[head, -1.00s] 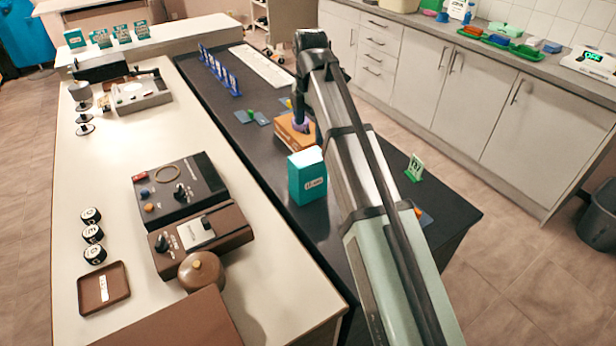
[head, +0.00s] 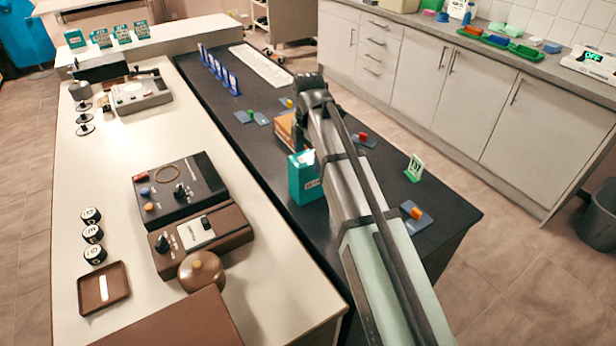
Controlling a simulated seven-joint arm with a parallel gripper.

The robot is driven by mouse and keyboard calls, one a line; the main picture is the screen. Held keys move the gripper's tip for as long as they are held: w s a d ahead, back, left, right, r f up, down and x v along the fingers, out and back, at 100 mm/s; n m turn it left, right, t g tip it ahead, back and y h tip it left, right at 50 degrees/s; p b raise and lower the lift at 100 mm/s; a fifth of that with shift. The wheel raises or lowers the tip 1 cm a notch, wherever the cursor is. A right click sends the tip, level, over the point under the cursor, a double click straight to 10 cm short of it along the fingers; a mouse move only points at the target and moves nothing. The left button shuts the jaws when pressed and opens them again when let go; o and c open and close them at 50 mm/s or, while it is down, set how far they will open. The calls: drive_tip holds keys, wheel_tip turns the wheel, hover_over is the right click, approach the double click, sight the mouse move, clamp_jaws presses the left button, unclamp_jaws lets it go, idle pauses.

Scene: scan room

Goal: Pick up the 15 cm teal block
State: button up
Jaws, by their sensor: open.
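A teal block (head: 302,184) with a white label stands upright on the dark bench top, in front of an orange-brown box. The label is too small to read. My arm covers the block's right side. My gripper (head: 304,138) is at the far end of my arm, just behind and above the block. It is open, but its fingertips are mostly hidden, so I cannot tell whether they touch anything. Several other teal blocks (head: 103,38) with labels stand on the white bench at the back left.
The orange-brown box (head: 285,130) is close beside my gripper. A green-framed number sign (head: 413,168) and a blue-grey plate with an orange block (head: 416,213) lie right of my arm. A brown control box (head: 202,238) stands on the white counter at left.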

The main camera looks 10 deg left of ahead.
sight(308, 177)
drive_tip(key=shift+a+f, duration=0.1)
drive_tip(key=shift+f, duration=1.85)
drive_tip(key=shift+c, duration=0.3)
drive_tip(key=shift+r, duration=0.1)
clamp_jaws()
